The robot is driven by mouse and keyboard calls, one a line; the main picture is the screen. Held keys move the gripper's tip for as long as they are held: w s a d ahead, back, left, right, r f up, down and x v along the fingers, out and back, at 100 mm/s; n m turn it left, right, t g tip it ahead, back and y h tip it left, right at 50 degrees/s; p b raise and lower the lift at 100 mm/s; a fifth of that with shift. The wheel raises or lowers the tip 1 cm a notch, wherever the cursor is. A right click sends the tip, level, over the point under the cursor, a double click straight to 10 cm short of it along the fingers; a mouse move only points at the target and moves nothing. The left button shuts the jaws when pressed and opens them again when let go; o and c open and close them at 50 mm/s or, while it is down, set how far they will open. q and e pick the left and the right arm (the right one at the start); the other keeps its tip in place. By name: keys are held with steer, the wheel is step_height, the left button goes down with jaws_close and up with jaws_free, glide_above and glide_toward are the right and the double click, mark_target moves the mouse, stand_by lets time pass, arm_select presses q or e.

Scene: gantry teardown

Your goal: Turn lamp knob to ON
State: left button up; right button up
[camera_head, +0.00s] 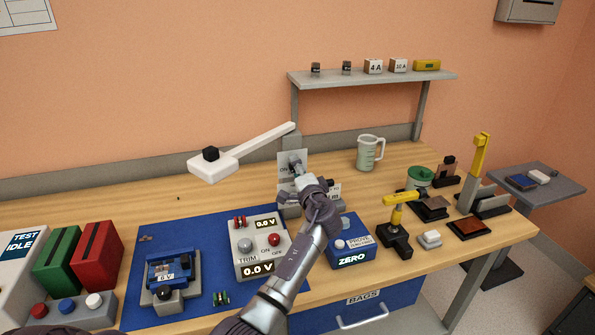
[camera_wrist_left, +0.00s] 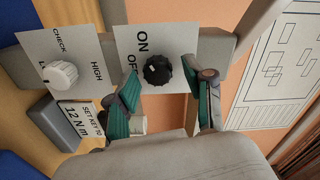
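The lamp knob (camera_wrist_left: 158,70) is a black ribbed knob on a white plate (camera_wrist_left: 120,42) marked ON and OFF. A small light mark shows on its left side, nearer the OFF lettering; its exact setting is hard to tell. My left gripper (camera_wrist_left: 168,84) is open, with one green-padded finger on each side of the knob, and I cannot tell whether they touch it. In the head view my left gripper (camera_head: 298,176) is at the plate (camera_head: 291,158) on the post and hides most of the knob. The white lamp (camera_head: 212,168) reaches left from the post. My right gripper is not in view.
A white CHECK/HIGH knob (camera_wrist_left: 60,75) sits on a neighbouring plate, above a SET KEY TO 12 N m sign (camera_wrist_left: 80,119). A shelf (camera_head: 372,77) is above right.

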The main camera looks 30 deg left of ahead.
arm_select(q)
steer(key=v, duration=1.2)
steer(key=shift+f, duration=0.1)
stand_by(0.4)
